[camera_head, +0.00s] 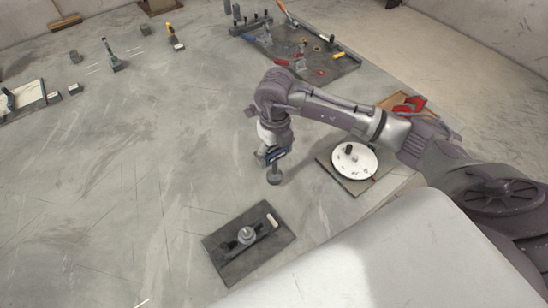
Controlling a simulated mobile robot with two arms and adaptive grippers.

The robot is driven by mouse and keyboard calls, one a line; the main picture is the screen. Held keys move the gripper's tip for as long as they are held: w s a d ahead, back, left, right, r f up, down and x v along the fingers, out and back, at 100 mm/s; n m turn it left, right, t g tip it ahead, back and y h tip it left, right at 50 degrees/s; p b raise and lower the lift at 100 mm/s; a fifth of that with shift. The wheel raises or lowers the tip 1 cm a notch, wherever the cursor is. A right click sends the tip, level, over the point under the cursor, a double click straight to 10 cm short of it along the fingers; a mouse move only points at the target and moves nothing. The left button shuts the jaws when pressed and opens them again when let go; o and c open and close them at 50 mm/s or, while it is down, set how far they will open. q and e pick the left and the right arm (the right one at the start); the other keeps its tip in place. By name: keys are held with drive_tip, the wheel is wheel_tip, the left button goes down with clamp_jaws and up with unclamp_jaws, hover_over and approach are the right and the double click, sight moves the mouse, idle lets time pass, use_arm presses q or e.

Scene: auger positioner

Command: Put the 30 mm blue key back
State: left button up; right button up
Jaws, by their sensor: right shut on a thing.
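My right arm comes in from the right, and its gripper (270,151) points down above the floor near the middle of the view. It is shut on what looks like the blue key (274,177). A blue part shows at the fingers, and a dark round end hangs below them. The key's size cannot be read, and the fingers hide part of it. The held thing seems clear of the grey surface. My left gripper is not in view.
A dark plate (222,255) with a round metal fitting lies at the lower middle. A white disc (345,169) sits on a plate under my right forearm. A tool board (345,69) with several coloured pieces is at the back. The left middle floor is clear.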

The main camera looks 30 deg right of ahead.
sight(274, 162)
drive_tip(key=shift+w+a+f, duration=0.1)
drive_tip(key=shift+w, duration=0.1)
drive_tip(key=shift+f, duration=0.3)
wheel_tip(274, 162, down, 2)
drive_tip(key=shift+f+p, duration=0.2)
drive_tip(key=shift+p, duration=0.5)
drive_tip(key=shift+f, duration=0.6)
drive_tip(key=o, duration=1.7)
